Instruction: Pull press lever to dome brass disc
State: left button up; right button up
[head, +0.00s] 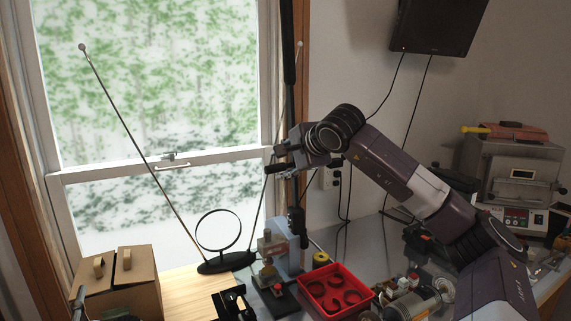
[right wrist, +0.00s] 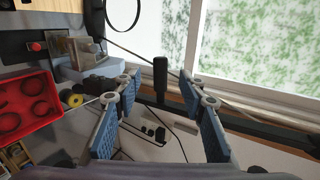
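The small press (head: 272,255) stands on the bench below the window, with a brass-coloured part low on it; I cannot make out the disc itself. It also shows at upper left in the right wrist view (right wrist: 85,55). A black upright grip (right wrist: 160,75), apparently the lever handle, appears between my right fingers, but I cannot tell the depth; no contact shows. A dark upright handle also stands beside the press in the head view (head: 297,225). My right gripper (head: 270,171) is above it, open and empty; its fingers are spread in the wrist view (right wrist: 158,95). My left gripper is not in view.
A red tray (head: 326,304) with round hollows sits right of the press. A black ring stand (head: 225,263) is left of it, with thin tilted rods. A cardboard box (head: 121,285) stands at lower left. A motor-like cylinder (head: 412,308) lies at right.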

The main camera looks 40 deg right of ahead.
aim_at(277, 168)
jog(key=shift+h, duration=0.3)
jog(key=x, duration=0.3)
jog(key=d+x, duration=0.1)
jog(key=x, duration=0.4)
jog(key=shift+d+f, duration=0.2)
jog(key=shift+d, duration=0.15)
grip_shut()
